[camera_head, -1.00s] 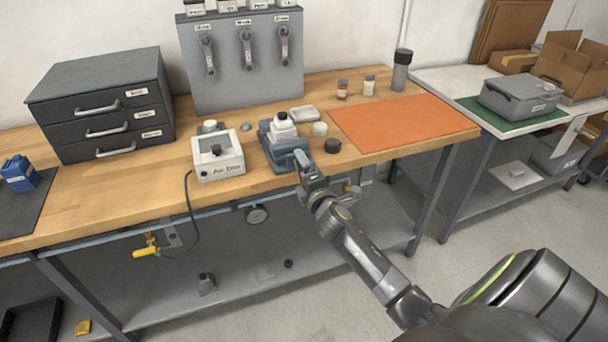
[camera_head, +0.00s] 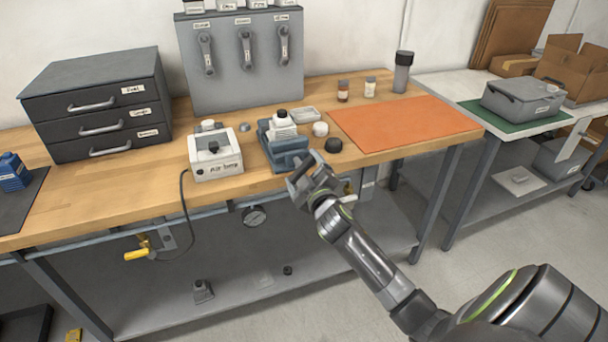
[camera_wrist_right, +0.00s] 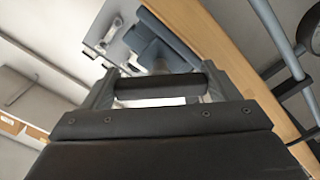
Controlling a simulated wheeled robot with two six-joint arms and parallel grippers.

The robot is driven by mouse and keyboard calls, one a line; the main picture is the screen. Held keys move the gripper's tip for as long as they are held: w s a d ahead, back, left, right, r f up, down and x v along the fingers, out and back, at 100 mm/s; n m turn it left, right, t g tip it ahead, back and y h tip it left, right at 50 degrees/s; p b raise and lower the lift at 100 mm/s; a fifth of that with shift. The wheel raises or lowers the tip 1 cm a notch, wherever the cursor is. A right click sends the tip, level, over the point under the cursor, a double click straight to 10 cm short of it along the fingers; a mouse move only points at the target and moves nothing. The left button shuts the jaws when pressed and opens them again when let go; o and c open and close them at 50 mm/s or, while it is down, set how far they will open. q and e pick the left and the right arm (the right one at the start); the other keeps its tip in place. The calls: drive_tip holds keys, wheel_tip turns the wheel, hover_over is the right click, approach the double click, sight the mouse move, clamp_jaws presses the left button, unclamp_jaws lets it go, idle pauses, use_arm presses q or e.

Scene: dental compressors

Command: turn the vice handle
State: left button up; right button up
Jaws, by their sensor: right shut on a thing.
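The blue-grey vice (camera_head: 287,158) stands at the front edge of the wooden bench, with a white, black-topped part in its jaws. It also shows in the wrist view (camera_wrist_right: 165,42), beyond my fingers. My right gripper (camera_head: 305,174) is just in front of the vice, at the bench edge. In the wrist view, a dark bar, the vice handle (camera_wrist_right: 158,87), lies crosswise between the two fingers of my right gripper (camera_wrist_right: 157,82), which is shut on it. The handle is hard to make out in the head view. My left gripper is not in view.
A white box with a cable (camera_head: 215,157) stands left of the vice. A black knob (camera_head: 333,145) and a white cap (camera_head: 320,129) sit close to its right. An orange mat (camera_head: 405,122) lies clear further right. A gauge (camera_head: 254,215) hangs below the bench edge.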

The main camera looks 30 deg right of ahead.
drive_tip(key=shift+f+m+b, duration=0.2)
drive_tip(key=shift+m+b, duration=0.3)
drive_tip(key=shift+m, duration=1)
drive_tip(key=o, duration=0.9)
drive_tip(key=b+v, duration=0.1)
drive_tip(key=v, duration=1.6)
drive_tip(key=shift+s+a, duration=0.2)
drive_tip(key=shift+r, duration=0.1)
